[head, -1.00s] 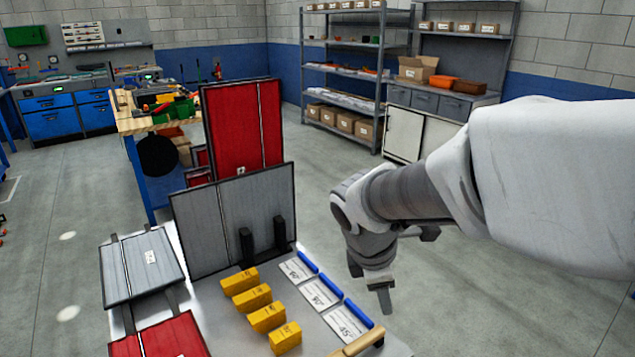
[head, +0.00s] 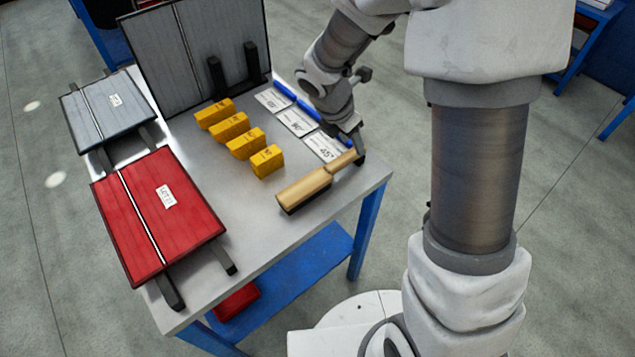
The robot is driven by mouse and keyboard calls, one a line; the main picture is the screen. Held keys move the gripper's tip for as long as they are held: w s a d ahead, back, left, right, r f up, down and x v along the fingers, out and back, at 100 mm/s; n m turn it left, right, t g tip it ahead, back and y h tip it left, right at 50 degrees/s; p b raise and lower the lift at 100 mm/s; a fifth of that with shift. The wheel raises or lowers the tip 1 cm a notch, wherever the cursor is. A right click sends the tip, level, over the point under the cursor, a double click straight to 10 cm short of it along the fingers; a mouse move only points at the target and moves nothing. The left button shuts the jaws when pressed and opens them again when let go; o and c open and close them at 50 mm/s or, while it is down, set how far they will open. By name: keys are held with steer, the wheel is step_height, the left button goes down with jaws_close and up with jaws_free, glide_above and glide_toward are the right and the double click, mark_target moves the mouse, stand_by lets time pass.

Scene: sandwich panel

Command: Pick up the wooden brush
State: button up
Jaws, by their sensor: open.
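The wooden brush (head: 305,188) lies on the metal table near its front right corner. Its wide bristled block points lower left and its handle points upper right. My gripper (head: 356,152) is at the handle's end, pointing down. It is open, with a finger showing just beyond the handle tip. I cannot tell whether it touches the handle, and the other finger is partly hidden.
Several yellow blocks (head: 247,143) stand left of the brush. Angle cards (head: 296,122) with blue strips lie behind it. A red panel (head: 158,212) and grey panels (head: 107,105) rest on supports at left. The table's front surface (head: 250,235) is clear.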

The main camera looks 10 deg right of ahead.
mark_target(354, 151)
steer(key=b+x, duration=0.2)
steer(key=x, duration=0.5)
steer(key=shift+w+a, duration=0.1)
steer(key=shift+a, duration=0.1)
jaws_close()
